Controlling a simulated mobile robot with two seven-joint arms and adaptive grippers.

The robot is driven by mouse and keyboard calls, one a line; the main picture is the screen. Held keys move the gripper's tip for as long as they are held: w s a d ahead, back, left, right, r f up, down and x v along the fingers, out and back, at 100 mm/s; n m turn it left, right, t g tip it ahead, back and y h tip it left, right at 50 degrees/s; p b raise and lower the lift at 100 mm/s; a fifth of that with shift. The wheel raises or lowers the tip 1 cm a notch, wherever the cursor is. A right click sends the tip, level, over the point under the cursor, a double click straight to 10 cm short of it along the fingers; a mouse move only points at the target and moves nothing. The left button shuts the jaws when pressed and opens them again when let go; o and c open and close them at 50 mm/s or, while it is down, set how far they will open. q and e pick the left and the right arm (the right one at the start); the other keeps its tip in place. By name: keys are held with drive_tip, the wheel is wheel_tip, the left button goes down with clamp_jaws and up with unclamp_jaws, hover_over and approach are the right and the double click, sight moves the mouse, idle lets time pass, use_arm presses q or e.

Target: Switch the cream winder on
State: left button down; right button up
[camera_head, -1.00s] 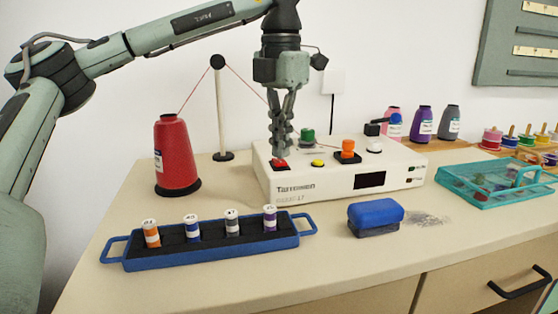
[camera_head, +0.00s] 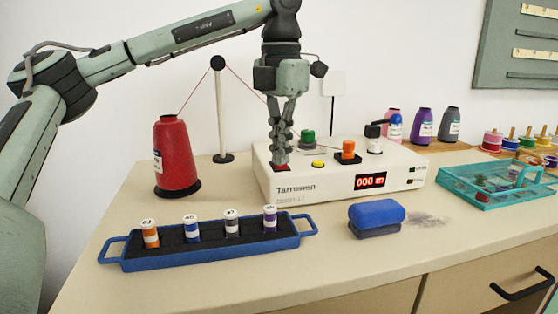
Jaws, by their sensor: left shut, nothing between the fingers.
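The cream winder (camera_head: 318,187) stands in the middle of the counter. Its display (camera_head: 370,181) is lit with red digits reading 000. A red switch (camera_head: 281,168) is at the left of its top, partly hidden by my left gripper. My left gripper (camera_head: 281,160) points straight down, shut and empty, with its fingertips at the red switch, seemingly touching it. A yellow button (camera_head: 318,163) and an orange knob (camera_head: 348,149) sit to the right on the winder's top. My right gripper is not in view.
A red thread cone (camera_head: 175,157) and a thread post (camera_head: 220,115) stand left of the winder. A blue tray (camera_head: 208,254) with several spools and a blue-topped block (camera_head: 376,215) are in front. A teal tray (camera_head: 497,190) is at right.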

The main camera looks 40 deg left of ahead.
use_arm(q)
drive_tip(key=shift+r+p, duration=2.6)
drive_tip(key=shift+r, duration=0.85)
